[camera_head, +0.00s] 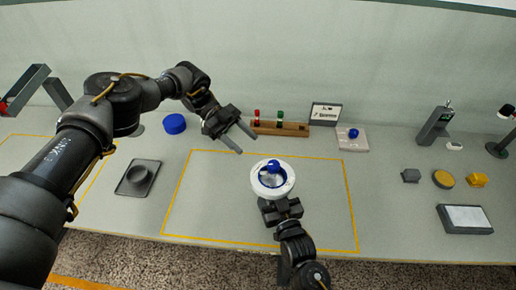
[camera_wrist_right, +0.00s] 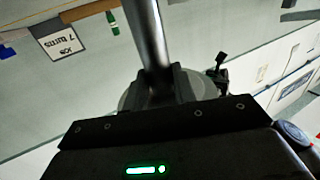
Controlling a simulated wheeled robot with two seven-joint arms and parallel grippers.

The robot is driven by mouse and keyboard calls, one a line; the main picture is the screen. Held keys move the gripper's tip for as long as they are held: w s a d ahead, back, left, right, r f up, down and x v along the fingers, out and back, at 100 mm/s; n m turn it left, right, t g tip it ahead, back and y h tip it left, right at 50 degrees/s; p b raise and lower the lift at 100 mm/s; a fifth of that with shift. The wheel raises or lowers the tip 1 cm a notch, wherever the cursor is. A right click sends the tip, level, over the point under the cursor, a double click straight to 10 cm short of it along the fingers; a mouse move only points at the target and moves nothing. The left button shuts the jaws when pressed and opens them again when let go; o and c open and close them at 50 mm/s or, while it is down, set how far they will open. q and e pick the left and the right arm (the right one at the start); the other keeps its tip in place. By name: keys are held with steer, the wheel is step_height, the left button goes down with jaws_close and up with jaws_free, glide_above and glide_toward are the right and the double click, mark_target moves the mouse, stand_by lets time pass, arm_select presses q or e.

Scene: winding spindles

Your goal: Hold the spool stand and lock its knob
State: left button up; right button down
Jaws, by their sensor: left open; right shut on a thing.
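The spool stand (camera_head: 259,188) shows in the head view as a white round piece inside the yellow-outlined area, with a blue knob (camera_head: 273,165) at its top. My right gripper (camera_head: 274,204) is shut on the near side of the stand; the grip itself is largely hidden. In the right wrist view a grey post rises from between my dark gripper parts, with a pale round edge behind it. My left gripper (camera_head: 246,145) is open and empty, up and left of the knob, its two fingers apart and pointing toward the stand.
A wooden rack (camera_head: 283,128) with red and green pieces and a small sign (camera_head: 324,113) stand behind. A pale plate (camera_head: 352,138) with a blue ball is at back right. A dark dish (camera_head: 138,178) and blue disc (camera_head: 174,124) lie left. The outlined area around the stand is clear.

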arm_select(q)
step_height(320, 180, down, 4)
steer(key=a+r+t+h, duration=0.1)
steer(key=t, duration=0.1)
steer(key=n+t+h, duration=0.4)
steer(key=n+t, duration=0.7)
steer(key=t, duration=0.1)
glide_toward(274, 167)
steer(key=x, duration=0.7)
steer(key=w+f+x, duration=0.1)
steer(key=x, duration=0.2)
steer(key=shift+f, duration=0.1)
steer(key=c, duration=1)
